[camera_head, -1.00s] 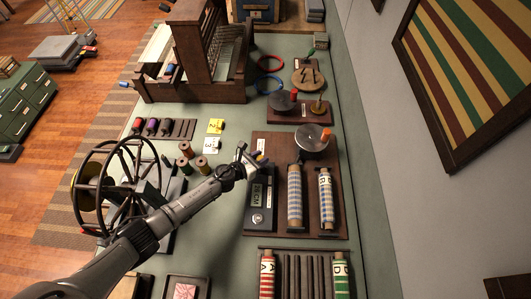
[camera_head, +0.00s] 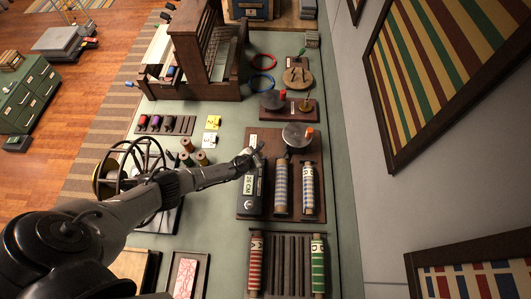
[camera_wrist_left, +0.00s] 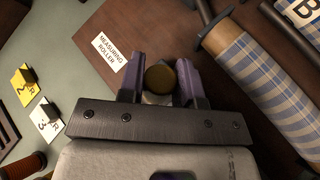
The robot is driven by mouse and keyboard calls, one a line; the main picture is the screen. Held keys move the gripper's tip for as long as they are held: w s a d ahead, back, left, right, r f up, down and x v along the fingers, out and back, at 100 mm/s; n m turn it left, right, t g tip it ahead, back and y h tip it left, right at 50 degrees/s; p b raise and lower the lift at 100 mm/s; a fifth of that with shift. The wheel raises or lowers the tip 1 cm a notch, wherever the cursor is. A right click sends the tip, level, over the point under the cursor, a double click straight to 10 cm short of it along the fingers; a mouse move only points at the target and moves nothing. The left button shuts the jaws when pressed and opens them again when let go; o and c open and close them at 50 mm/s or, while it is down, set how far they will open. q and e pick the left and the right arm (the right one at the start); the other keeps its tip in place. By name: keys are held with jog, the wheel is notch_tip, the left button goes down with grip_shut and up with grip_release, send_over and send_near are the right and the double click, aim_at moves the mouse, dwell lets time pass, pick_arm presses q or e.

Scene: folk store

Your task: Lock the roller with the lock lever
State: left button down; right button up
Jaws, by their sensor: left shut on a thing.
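The measuring roller board (camera_head: 285,146) is a dark wooden base on the green table, with a "MEASURING ROLLER" label (camera_wrist_left: 115,52) in the left wrist view. It carries a black unit with a digital display (camera_head: 250,186) and two cloth rolls (camera_head: 281,188). My left gripper (camera_head: 256,153) is over the board just beyond the display unit. In the left wrist view its fingers are shut on a round brass knob (camera_wrist_left: 160,78), apparently the end of the lock lever. The lever's shaft is hidden. My right gripper is not in view.
A checked blue roll (camera_wrist_left: 262,85) lies close to the right of the fingers. Yellow and white number cards (camera_head: 212,122) and thread spools (camera_head: 187,145) stand left of the board. A loom (camera_head: 200,88) is at the back. A rack with red and green rolls (camera_head: 288,264) is in front.

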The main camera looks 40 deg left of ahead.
pick_arm(q)
jog(key=shift+s+f, duration=0.1)
jog(key=shift+f, duration=0.05)
jog(key=c, duration=0.8)
grip_release()
jog(key=shift+r, duration=0.2)
jog(key=shift+s+r+p, duration=0.15)
jog(key=shift+r+p, duration=0.05)
jog(key=shift+p, duration=0.2)
jog(key=p+v, duration=0.5)
jog(key=v, duration=0.8)
jog(key=shift+p, duration=0.3)
jog(key=shift+s, duration=0.1)
